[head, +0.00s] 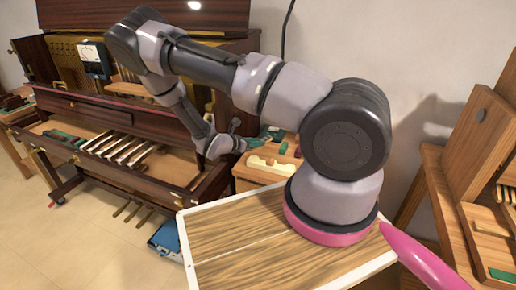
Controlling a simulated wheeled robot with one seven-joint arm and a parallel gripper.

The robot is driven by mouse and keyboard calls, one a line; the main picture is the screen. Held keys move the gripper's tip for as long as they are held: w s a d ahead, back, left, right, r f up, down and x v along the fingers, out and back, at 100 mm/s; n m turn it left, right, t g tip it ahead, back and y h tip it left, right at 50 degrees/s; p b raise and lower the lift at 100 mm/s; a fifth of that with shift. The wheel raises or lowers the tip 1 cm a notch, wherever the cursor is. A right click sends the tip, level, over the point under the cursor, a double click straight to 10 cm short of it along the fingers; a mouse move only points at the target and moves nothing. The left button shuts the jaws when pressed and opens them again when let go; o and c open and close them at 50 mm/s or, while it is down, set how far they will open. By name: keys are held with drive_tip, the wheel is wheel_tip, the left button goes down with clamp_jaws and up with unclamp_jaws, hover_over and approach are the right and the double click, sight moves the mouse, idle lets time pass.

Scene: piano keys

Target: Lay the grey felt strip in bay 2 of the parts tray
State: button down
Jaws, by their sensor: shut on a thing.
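My arm reaches back and down to the left. My gripper (237,130) is small and partly covered by my own wrist, just left of a wooden box with small parts in it. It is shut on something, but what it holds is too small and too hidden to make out. I cannot pick out the grey felt strip. The wooden box (258,176) may be the parts tray; a cream block with knobs (270,165) and green pieces (283,148) show at it. My arm hides part of it, and I cannot tell its bays apart.
An opened piano (90,105) with a bare row of key levers (120,150) stands at the left. A meter (93,58) sits on it. A blue bag-like thing (165,238) lies on the floor. A wooden rack (480,150) stands at the right. The floor (60,240) at front left is clear.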

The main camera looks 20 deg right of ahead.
drive_tip(key=shift+f, duration=1.15)
drive_tip(key=c, duration=0.6)
unclamp_jaws()
drive_tip(key=shift+f, duration=0.15)
